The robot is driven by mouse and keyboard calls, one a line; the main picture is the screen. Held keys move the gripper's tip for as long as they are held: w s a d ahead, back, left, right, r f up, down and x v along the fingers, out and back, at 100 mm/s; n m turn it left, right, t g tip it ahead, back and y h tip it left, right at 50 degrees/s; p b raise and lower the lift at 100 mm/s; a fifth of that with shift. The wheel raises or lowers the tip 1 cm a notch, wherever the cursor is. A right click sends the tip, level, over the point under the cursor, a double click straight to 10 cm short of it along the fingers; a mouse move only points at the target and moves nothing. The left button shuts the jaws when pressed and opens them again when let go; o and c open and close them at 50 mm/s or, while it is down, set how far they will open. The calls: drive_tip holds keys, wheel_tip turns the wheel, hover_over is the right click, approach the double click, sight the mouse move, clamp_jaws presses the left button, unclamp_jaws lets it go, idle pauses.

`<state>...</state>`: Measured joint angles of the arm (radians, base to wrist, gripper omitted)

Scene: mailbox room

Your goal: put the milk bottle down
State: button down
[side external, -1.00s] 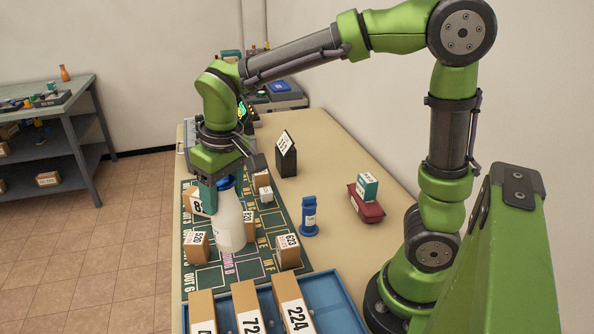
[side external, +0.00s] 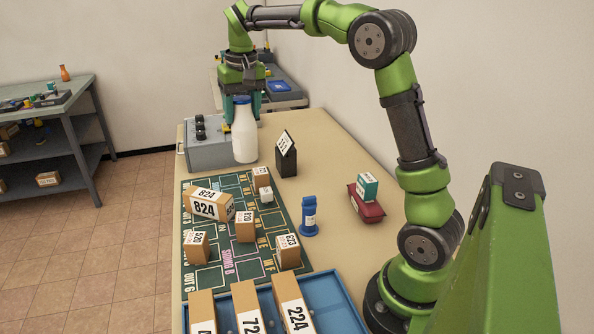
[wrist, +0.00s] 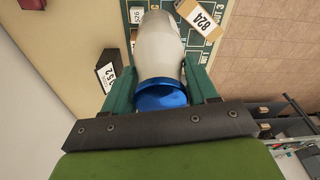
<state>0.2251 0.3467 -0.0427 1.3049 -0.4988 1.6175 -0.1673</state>
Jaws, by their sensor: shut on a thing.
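The milk bottle (side external: 244,135) is white with a blue cap and stands upright in my gripper (side external: 243,101), at the far end of the table beside the grey control box. My gripper is shut on its upper part. In the wrist view the bottle (wrist: 158,50) lies between the two green fingers (wrist: 162,88), with its blue cap (wrist: 161,95) nearest the palm. I cannot tell whether the bottle's base touches the table.
The grey box with black knobs (side external: 208,152) is just left of the bottle. A black numbered stand (side external: 286,160) is to its right. The green mat (side external: 215,255) holds several cardboard boxes, including box 824 (side external: 208,204).

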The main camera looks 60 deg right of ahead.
drive_tip(key=s+d+f+m, duration=0.1)
drive_tip(key=s+d+m, duration=0.35)
drive_tip(key=d, duration=1.15)
drive_tip(key=s+d+f+m, duration=0.1)
drive_tip(key=s+d+m, duration=0.3)
drive_tip(key=d, duration=1.2)
wheel_tip(320, 180, down, 15)
drive_tip(key=n, duration=0.1)
drive_tip(key=shift+n+g+h, duration=0.3)
drive_tip(key=shift+n+h, duration=0.05)
drive_tip(key=shift+h, duration=0.05)
drive_tip(key=shift+s+f, duration=0.1)
drive_tip(key=shift+f, duration=0.05)
drive_tip(key=shift+c, duration=1.6)
unclamp_jaws()
drive_tip(key=shift+f, duration=0.1)
